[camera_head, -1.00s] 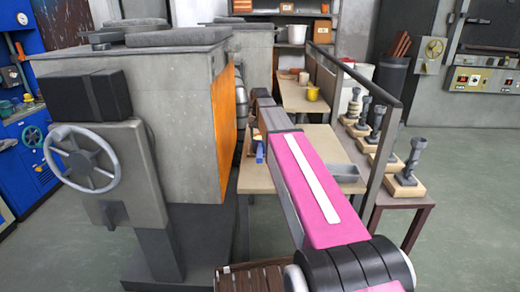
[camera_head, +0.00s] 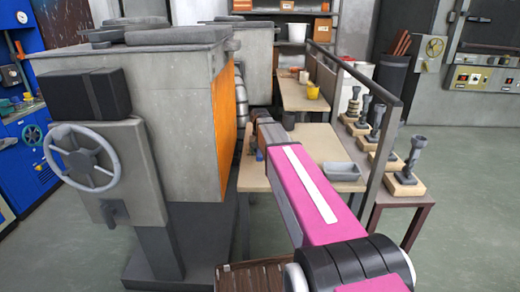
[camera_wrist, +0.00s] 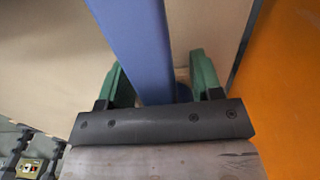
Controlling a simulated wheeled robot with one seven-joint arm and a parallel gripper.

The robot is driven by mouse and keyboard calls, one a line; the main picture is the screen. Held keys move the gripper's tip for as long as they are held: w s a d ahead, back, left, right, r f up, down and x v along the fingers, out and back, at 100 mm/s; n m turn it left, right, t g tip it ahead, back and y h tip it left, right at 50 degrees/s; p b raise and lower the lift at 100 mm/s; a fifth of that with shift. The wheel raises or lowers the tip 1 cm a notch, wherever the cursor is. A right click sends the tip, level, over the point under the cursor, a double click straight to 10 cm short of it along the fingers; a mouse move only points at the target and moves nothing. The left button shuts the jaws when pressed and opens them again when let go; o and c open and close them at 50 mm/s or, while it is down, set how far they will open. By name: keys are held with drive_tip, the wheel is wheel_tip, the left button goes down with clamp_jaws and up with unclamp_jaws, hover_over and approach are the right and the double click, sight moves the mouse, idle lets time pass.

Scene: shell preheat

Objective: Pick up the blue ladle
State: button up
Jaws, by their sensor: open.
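The blue ladle (camera_wrist: 140,45) shows in the wrist view as a long, flat blue bar running from the top edge down between the fingers. A darker blue rounded part shows low, near the right finger. My gripper (camera_wrist: 160,75) is open, with its two green fingers on either side of the blue bar. Whether either finger touches it I cannot tell. In the head view my own arm hides most of the ladle, and the gripper cannot be made out there.
The near table (camera_head: 315,145) carries a grey tray (camera_head: 340,171) and a dark cup (camera_head: 288,120). A large grey machine with an orange panel (camera_head: 228,115) stands close on the left. A rail and several dark pieces on wooden blocks (camera_head: 404,185) stand to the right.

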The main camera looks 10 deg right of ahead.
clamp_jaws()
drive_tip(key=shift+r, duration=0.15)
